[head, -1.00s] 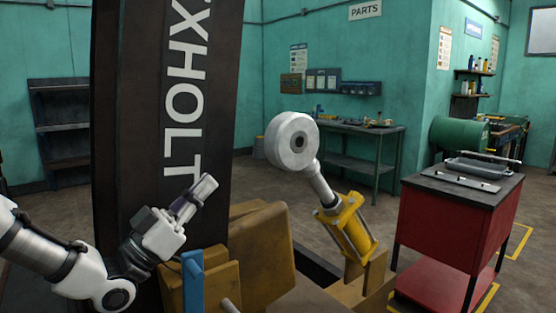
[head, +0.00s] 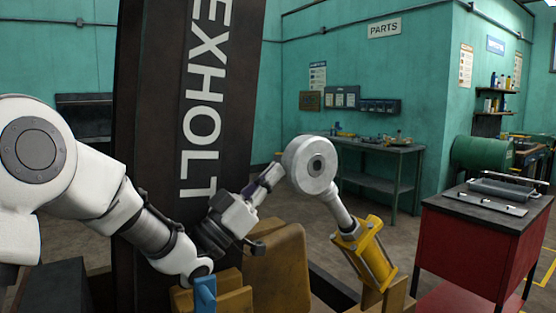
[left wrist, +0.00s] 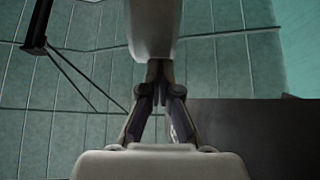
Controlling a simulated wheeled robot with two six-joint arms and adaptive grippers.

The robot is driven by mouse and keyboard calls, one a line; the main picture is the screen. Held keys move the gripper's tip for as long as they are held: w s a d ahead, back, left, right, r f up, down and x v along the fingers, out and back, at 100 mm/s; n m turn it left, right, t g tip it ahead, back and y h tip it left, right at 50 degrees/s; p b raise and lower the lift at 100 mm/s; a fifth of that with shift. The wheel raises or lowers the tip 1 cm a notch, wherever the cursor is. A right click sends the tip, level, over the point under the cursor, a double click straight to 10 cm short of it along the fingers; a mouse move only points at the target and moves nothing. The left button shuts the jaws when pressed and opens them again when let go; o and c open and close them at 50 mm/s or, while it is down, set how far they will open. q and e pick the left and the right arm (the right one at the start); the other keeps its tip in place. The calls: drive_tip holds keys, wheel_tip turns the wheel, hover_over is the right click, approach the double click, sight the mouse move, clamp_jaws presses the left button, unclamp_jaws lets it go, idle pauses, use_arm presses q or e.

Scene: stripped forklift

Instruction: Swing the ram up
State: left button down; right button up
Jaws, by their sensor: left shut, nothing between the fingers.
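The ram has a yellow cylinder body (head: 368,255), a bright rod (head: 340,212) and a thick grey round end (head: 310,165). It stands tilted, its round end up and to the left of its yellow base. My left gripper (head: 277,172) is shut and empty, its tips close to the left side of the round end. I cannot tell whether they touch. In the left wrist view, the shut fingers (left wrist: 159,75) point at a pale rounded body (left wrist: 153,25), apparently the ram's round end. My right gripper is not in view.
A dark mast (head: 165,150) with white lettering stands behind my left arm. Brown blocks (head: 278,265) and a blue piece (head: 205,294) sit below the gripper. A red cabinet (head: 465,255) stands to the right, and a workbench (head: 380,150) behind.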

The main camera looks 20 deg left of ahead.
use_arm(q)
drive_tip(key=shift+w+d+r, duration=0.3)
drive_tip(key=shift+w+r, duration=0.05)
drive_tip(key=shift+r, duration=0.15)
drive_tip(key=shift+w+d, duration=0.2)
drive_tip(key=shift+w, duration=0.1)
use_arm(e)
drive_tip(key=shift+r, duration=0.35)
use_arm(q)
drive_tip(key=shift+r, duration=0.1)
